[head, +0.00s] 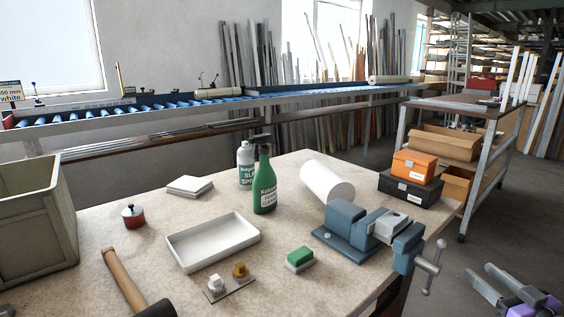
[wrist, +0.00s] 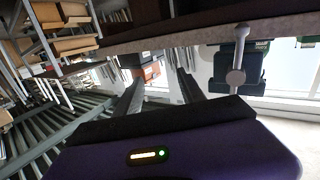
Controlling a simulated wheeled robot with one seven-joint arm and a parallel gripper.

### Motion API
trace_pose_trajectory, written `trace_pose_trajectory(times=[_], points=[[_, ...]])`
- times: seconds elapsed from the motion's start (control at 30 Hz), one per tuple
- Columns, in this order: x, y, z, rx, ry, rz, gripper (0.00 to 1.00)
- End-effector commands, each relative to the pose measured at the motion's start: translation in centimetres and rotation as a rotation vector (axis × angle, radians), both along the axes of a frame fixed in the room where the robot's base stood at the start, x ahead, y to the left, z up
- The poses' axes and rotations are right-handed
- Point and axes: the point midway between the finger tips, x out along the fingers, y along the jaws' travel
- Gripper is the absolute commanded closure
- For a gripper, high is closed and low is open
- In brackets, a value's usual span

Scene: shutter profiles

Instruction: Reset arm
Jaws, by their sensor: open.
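My gripper (head: 479,270) shows at the lower right of the head view, with grey fingers and a purple body. It is off the right side of the workbench (head: 105,237), over the floor and in front of the vise. In the wrist view the two dark fingers of my gripper (wrist: 160,76) stand apart with nothing between them. The purple body fills the bottom of that view. The rest of my arm is mostly out of frame.
A blue-grey vise (head: 345,232) sits at the bench's right edge, its handle sticking out toward my gripper. It also shows, seemingly upside down, in the wrist view (wrist: 235,68). A metal rack (head: 476,180) stands behind. Open floor (head: 500,225) surrounds my gripper.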

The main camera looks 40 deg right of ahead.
Motion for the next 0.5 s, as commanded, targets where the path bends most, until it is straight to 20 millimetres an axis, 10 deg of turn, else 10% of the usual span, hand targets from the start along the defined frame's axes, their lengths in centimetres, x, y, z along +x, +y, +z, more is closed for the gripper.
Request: trace_pose_trajectory(times=[0.23,0.5], points=[[0.7,5.3,-4.9,0.179,-0.011,-0.26,0.53],[0.5,16.6,-5.0,0.171,-0.051,-0.293,0.53]])
